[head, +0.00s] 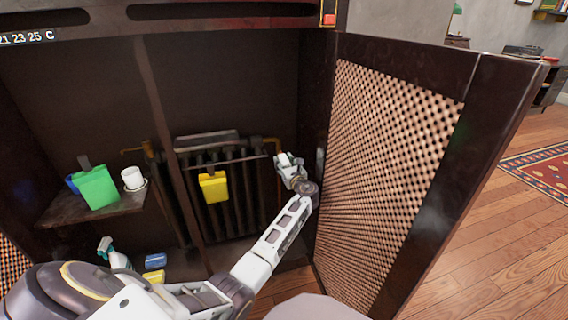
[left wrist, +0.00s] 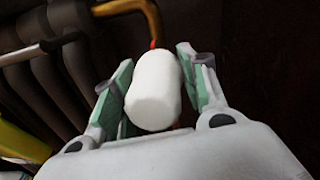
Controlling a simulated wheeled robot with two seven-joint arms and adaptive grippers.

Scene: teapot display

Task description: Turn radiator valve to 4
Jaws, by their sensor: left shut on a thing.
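The white radiator valve (left wrist: 153,92) sits between the two fingers of my left gripper (left wrist: 155,85) in the left wrist view. The gripper is shut on it, with one green-padded finger on each side. Any numbers on the valve cannot be read. A copper-coloured pipe (left wrist: 140,12) runs behind the valve. In the head view, my left gripper (head: 290,172) is at the right end of the dark radiator (head: 238,205), inside the open cabinet. The valve is hidden there by the gripper. My right gripper does not show.
The perforated cabinet door (head: 385,170) stands open close to the right of my left arm. A yellow object (head: 213,187) hangs on the radiator. A shelf (head: 65,212) at the left holds a green box (head: 97,187) and a white cup (head: 133,178). A spray bottle (head: 115,254) stands below.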

